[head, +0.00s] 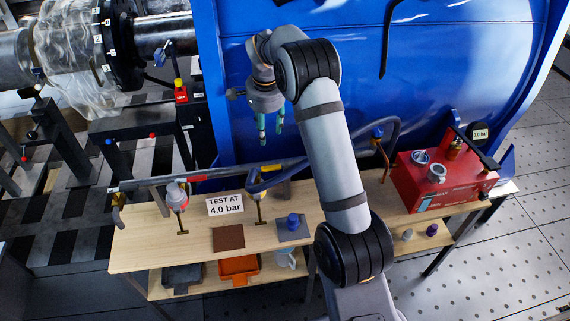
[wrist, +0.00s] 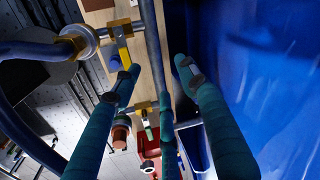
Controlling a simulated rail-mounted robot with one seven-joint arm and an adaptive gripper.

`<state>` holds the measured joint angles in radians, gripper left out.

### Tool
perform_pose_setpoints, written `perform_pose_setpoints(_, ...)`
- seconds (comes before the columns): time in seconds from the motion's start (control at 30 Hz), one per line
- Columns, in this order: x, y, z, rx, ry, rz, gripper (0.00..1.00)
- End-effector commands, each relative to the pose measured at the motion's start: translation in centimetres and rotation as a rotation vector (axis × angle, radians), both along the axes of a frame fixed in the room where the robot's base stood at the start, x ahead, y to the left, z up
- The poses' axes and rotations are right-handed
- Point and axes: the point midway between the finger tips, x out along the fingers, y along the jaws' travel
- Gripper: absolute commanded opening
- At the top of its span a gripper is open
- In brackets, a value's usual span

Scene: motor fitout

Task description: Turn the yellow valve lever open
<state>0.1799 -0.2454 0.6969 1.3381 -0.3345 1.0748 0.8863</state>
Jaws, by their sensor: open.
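The yellow valve lever (wrist: 124,52) shows in the wrist view, on a brass valve body (wrist: 118,28) beside the grey pipe (wrist: 152,50). It points down the picture, roughly along the pipe. My gripper (head: 271,138) hangs above the pipe and bench, in front of the blue tank. In the wrist view its teal fingers (wrist: 155,68) are spread apart with nothing between their tips. The left fingertip appears close to the lever's end; I cannot tell whether they touch.
The wooden bench (head: 148,243) carries a "TEST AT 4.0 bar" sign (head: 225,204) and a red pump box (head: 440,187). A blue hose (head: 300,170) loops near the pipe. The blue tank (head: 360,100) stands close behind my gripper. A second brass fitting (wrist: 143,107) sits farther along.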

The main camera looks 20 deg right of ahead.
Motion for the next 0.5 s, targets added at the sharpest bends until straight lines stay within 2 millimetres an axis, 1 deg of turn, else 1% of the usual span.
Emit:
perform_pose_setpoints(0.03, -0.5, 0.5, 0.3, 0.016, 0.026, -0.085, 0.43)
perform_pose_setpoints(0.1, -1.6, 0.5, 0.9, 0.037, 0.067, -0.224, 0.43)
perform_pose_setpoints(0.2, -3.7, 0.7, 0.7, 0.055, 0.139, -0.394, 0.43)
perform_pose_setpoints(0.3, -4.9, 1.0, 0.7, 0.071, 0.18, -0.518, 0.43)
perform_pose_setpoints(0.43, -5.0, 1.0, 0.1, 0.075, 0.183, -0.577, 0.43)
perform_pose_setpoints(0.5, -5.1, 1.0, -0.7, 0.074, 0.185, -0.582, 0.43)
